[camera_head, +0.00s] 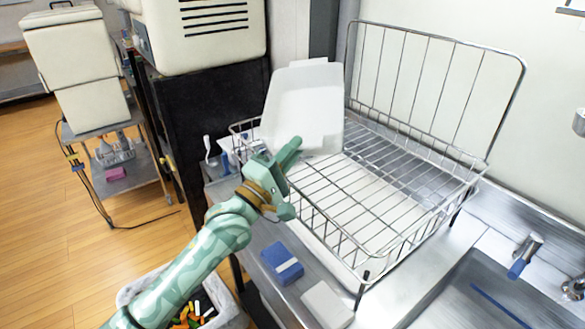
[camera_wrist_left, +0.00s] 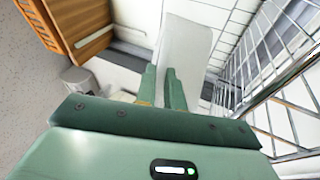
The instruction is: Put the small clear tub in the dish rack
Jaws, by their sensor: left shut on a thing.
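The small clear tub (camera_head: 305,100) is a whitish, see-through box, held up tilted over the left back part of the wire dish rack (camera_head: 400,185). My left gripper (camera_head: 290,165) is shut on the tub's lower edge. In the left wrist view the tub (camera_wrist_left: 182,55) stands out beyond the two fingers of my left gripper (camera_wrist_left: 162,85), with the rack's wires (camera_wrist_left: 265,60) to its right. I cannot tell whether the tub touches the rack. The main basket of the rack looks empty. My right gripper is not in view.
A blue sponge (camera_head: 282,262) and a white block (camera_head: 326,304) lie on the counter in front of the rack. A sink (camera_head: 480,295) with a tap (camera_head: 525,255) is at the right. The rack's tall wire back (camera_head: 435,80) rises behind. A bin (camera_head: 232,318) stands below.

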